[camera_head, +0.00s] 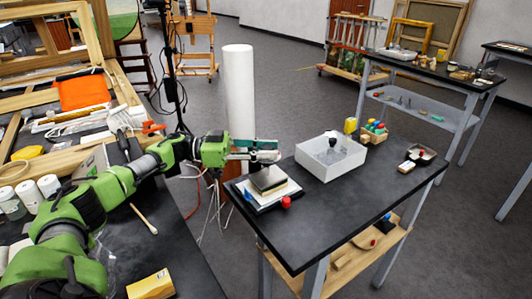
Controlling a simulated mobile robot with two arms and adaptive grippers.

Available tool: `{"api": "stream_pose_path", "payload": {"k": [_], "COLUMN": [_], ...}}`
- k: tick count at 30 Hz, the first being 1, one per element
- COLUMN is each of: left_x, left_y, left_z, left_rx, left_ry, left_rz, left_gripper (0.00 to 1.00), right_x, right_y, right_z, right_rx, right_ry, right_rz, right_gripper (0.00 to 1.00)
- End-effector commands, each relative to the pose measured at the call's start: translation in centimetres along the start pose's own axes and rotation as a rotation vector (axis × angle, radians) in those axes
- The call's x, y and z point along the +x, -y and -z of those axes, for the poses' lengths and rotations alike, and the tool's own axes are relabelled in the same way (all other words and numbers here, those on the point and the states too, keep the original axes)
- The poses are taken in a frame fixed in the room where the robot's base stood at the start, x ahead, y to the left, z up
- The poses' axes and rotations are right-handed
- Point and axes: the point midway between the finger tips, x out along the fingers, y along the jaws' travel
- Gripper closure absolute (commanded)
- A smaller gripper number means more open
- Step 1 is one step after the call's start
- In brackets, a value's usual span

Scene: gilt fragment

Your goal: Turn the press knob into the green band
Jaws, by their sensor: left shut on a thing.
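The press (268,181) stands at the near left corner of the dark table, with a dark block on a cream layer over a white base. My left gripper (272,151) reaches in from the left and is shut just above the press. It appears to be on the press knob, which the fingers hide. The green band and any pointer are too small or hidden to make out. My right gripper is not in view.
A small red object (286,202) is in front of the press. A white open box (330,157) stands behind it to the right. A white cylinder (239,95) rises behind my gripper. The dark table (350,205) has free room at its front.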

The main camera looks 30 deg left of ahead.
Motion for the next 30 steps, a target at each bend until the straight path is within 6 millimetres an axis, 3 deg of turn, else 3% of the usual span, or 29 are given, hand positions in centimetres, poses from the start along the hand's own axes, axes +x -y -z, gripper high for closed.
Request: {"api": "stream_pose_path", "payload": {"k": [9,10,12,23,30], "left_x": [0.2,0.2,0.2,-0.2,-3.8], "left_y": [-0.1,-0.1,-0.1,0.0,0.1], "left_z": [-0.1,-0.1,-0.1,-0.1,-0.2], "left_rx": [-0.002,-0.002,-0.002,-0.001,-0.002], "left_ry": [0.000,0.000,0.000,0.001,0.003], "left_rz": [-0.004,-0.005,-0.004,-0.001,0.001], "left_gripper": [0.95,0.69,0.56,0.56,0.56], "right_x": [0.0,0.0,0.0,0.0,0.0], "right_y": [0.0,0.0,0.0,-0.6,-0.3], "right_z": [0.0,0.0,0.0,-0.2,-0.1], "right_rx": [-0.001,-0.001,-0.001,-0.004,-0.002], "right_ry": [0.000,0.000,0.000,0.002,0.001], "right_rz": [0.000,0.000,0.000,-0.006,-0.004], "right_gripper": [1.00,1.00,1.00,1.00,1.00]}}
